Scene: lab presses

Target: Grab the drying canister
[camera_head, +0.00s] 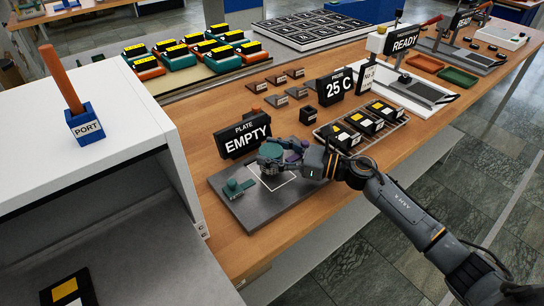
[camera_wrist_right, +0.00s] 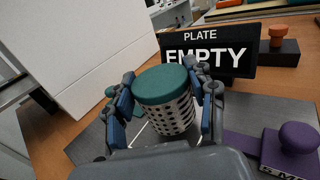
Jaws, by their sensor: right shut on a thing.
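The drying canister (camera_wrist_right: 168,100) is a perforated metal cylinder with a green lid. In the right wrist view it stands between the two fingers of my right gripper (camera_wrist_right: 166,108), which is shut on it. In the head view the green lid (camera_head: 271,151) shows at the fingertips of my right gripper (camera_head: 283,155), over the grey plate (camera_head: 282,204) with a white square outline. I cannot tell whether the canister touches the plate. My left gripper is not in view.
The "PLATE EMPTY" sign (camera_head: 243,136) stands right behind the plate. A purple knob (camera_wrist_right: 298,137) is close on the right in the wrist view, and a green knob (camera_head: 234,186) is at the plate's left. A white cabinet (camera_head: 150,100) rises at left. A tray of black blocks (camera_head: 384,144) is to the right.

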